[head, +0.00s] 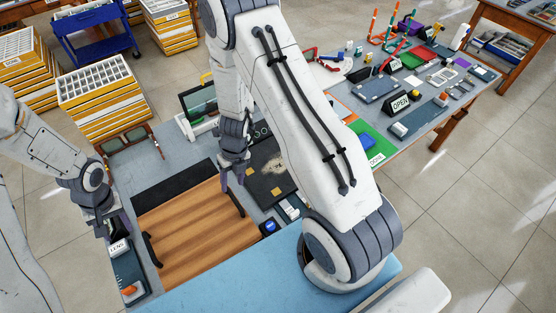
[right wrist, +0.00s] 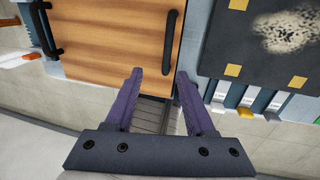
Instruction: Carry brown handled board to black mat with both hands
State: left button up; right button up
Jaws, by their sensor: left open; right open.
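The brown handled board (head: 195,240) lies flat on the table, with a black handle at its left (head: 152,249) and right (head: 234,198) ends. A plain black mat (head: 172,187) shows along the board's far edge. My left gripper (head: 112,228) is open, left of the left handle and apart from it. My right gripper (head: 234,178) is open above the board's right end. In the right wrist view, the right handle (right wrist: 170,42) lies just ahead of and between the open fingers (right wrist: 160,78), not gripped. The board (right wrist: 110,40) also shows there.
A dark pad with yellow corner squares (head: 268,172) and a speckled patch lies right of the board. A tray with a LENS label (head: 130,275) is at the left. My right arm hides the table's middle. Small parts and an OPEN sign (head: 400,103) stand further right.

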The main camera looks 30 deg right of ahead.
jog(key=shift+d+r+p, duration=0.2)
jog(key=shift+r+p, duration=0.85)
jog(key=shift+r, duration=0.05)
jog(key=d+r+p, duration=0.2)
jog(key=d, duration=0.1)
jog(key=d+r+p, duration=0.1)
jog(key=p, duration=0.1)
jog(key=shift+d, duration=0.3)
dwell(0.3)
